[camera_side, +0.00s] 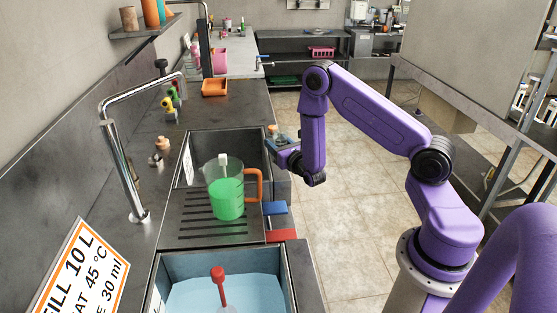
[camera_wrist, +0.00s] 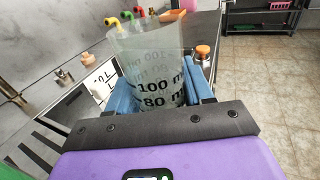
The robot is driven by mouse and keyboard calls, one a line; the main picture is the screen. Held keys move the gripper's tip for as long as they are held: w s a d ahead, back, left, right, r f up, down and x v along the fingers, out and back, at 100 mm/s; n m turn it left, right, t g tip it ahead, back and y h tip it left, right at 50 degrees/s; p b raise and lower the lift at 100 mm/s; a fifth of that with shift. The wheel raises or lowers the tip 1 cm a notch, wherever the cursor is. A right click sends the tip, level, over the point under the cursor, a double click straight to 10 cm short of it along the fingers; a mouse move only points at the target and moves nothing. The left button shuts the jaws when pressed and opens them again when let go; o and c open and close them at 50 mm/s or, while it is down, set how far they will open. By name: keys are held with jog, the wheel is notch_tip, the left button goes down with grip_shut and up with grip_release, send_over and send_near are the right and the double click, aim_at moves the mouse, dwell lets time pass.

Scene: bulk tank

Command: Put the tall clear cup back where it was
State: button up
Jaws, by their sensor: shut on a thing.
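The tall clear cup (camera_wrist: 150,65) stands between the blue fingers of my gripper (camera_wrist: 160,92) in the wrist view, marked 80 ml and 100 ml, with its open rim up. My gripper is shut on it. In the side view my gripper (camera_side: 284,146) is at the right edge of the sink counter, beyond the jug. The cup itself is hard to make out there. Its base is hidden in the wrist view, so I cannot tell whether it touches a surface.
A clear jug of green liquid (camera_side: 229,198) with an orange handle stands on the ribbed drainboard (camera_side: 190,228). A water-filled basin (camera_side: 190,297) holds a red-topped tool (camera_side: 219,276). A tall faucet (camera_side: 123,165) rises at left. An orange-capped bottle (camera_wrist: 203,54) is near the cup.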

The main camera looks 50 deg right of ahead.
jog(key=shift+f, duration=2.3)
jog(key=shift+f, duration=0.1)
jog(key=o, duration=1)
jog(key=shift+o, duration=0.2)
